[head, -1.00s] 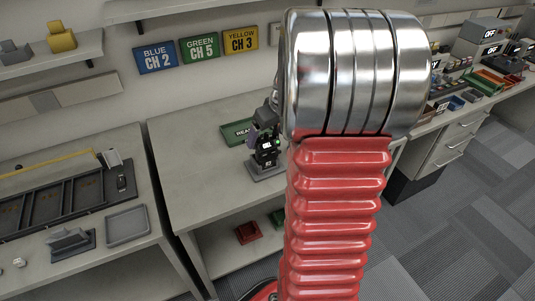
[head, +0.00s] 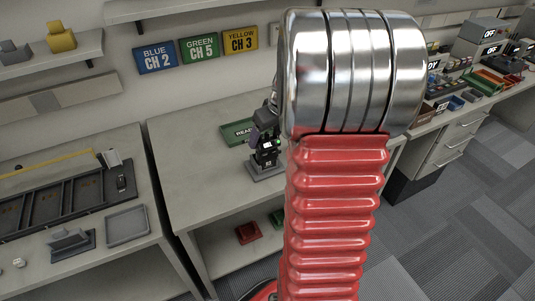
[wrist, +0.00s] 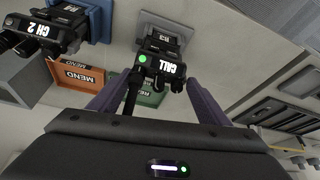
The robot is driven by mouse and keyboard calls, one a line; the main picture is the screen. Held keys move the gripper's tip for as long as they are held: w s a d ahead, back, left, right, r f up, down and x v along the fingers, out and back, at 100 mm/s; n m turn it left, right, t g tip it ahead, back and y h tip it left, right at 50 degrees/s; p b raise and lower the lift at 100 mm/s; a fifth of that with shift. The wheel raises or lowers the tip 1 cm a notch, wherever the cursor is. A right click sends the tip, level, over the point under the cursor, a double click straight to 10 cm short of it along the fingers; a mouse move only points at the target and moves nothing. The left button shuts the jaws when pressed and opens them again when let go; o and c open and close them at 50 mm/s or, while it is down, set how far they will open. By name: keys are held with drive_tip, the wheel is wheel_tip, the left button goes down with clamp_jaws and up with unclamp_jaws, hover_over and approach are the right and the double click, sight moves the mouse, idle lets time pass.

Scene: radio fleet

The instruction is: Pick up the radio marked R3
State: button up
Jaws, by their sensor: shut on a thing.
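The radio marked R3 (wrist: 160,66) is black, with a green light and a screen reading CALL. It stands upright in a grey base (head: 266,171) on the middle table and also shows in the head view (head: 267,152). My gripper (wrist: 158,88) has its purple fingers on both sides of the radio's upper part and is shut on it. In the head view my gripper (head: 264,128) comes down from above and behind my arm. I cannot tell whether the radio has left its base.
A radio showing CH 2 (wrist: 38,38) stands in a blue base beside R3 in the wrist view. An orange MEND tray (wrist: 78,76) and a green tray (head: 236,131) are close by. A grey compartment rack (head: 50,207) is on the left table. My red arm hides the table's right side.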

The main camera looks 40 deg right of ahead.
drive_tip(key=shift+d, duration=0.25)
drive_tip(key=c, duration=0.9)
drive_tip(key=shift+r, duration=0.1)
wheel_tip(320, 180, up, 6)
drive_tip(key=shift+f, duration=0.1)
drive_tip(key=shift+s+r, duration=0.15)
drive_tip(key=shift+r, duration=0.5)
drive_tip(key=s, duration=0.6)
drive_tip(key=s+a, duration=0.1)
drive_tip(key=s, duration=0.4)
drive_tip(key=s+a, duration=0.1)
drive_tip(key=s, duration=0.5)
drive_tip(key=shift+s+f, duration=0.1)
drive_tip(key=shift+s, duration=0.25)
